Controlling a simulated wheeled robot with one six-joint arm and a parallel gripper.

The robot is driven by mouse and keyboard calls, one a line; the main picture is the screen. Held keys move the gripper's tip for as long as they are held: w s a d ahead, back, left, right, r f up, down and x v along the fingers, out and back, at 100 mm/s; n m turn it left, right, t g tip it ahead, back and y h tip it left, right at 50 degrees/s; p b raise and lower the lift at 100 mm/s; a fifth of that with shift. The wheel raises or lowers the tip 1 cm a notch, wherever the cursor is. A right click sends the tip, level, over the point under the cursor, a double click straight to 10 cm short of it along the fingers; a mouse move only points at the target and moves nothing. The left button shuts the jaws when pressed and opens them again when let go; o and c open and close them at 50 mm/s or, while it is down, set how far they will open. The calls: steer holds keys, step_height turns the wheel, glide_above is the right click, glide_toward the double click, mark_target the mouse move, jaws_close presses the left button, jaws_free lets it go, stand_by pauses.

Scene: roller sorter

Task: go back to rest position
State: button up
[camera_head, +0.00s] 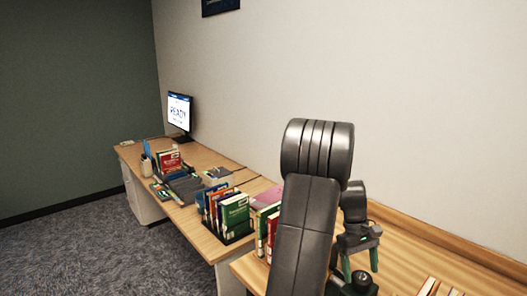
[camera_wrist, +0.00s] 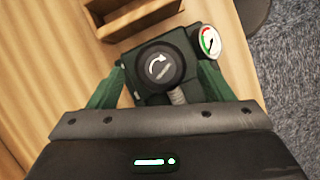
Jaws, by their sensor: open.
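My gripper (camera_head: 360,264) is open, with its green fingers pointing down over the wooden table at the right of the head view. In the wrist view my gripper (camera_wrist: 160,72) has one finger on each side of a dark green device with a black knob (camera_wrist: 158,66) marked with a white curved arrow. The fingers look apart from the knob; whether they touch the device's body I cannot tell. The knob also shows just below the fingers in the head view (camera_head: 362,280). My arm hides part of the table.
A round gauge (camera_wrist: 205,42) sits on the device's right. A wooden tray (camera_wrist: 135,17) lies beyond it. Books in a rack (camera_head: 232,215), more books (camera_head: 268,222) and a monitor (camera_head: 180,112) stand along the desks at left. A wall runs behind; the carpet (camera_head: 120,255) is clear.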

steer(key=b+v, duration=0.1)
steer(key=v, duration=1.1)
steer(key=p+x, duration=0.1)
steer(key=x, duration=1.2)
steer(key=shift+s+f, duration=0.1)
steer(key=shift+f+n, duration=0.3)
steer(key=shift+f, duration=0.05)
steer(key=n+h+b, duration=0.1)
steer(key=n, duration=0.1)
steer(key=n+t+h+b, duration=0.1)
steer(key=n, duration=0.2)
steer(key=shift+s+a+b, duration=0.1)
steer(key=shift+b, duration=0.3)
steer(key=n+t+b, duration=0.1)
steer(key=n, duration=0.1)
steer(key=n+t+b, duration=0.1)
steer(key=n, duration=0.1)
steer(key=shift+s+n+h+b, duration=0.15)
steer(key=shift+n+h+b, duration=0.15)
steer(key=shift+n+h, duration=0.1)
steer(key=shift+a+r+n, duration=0.15)
steer(key=shift+r+n, duration=0.15)
steer(key=v, duration=1.2)
steer(key=shift+r, duration=0.2)
steer(key=shift+s, duration=0.15)
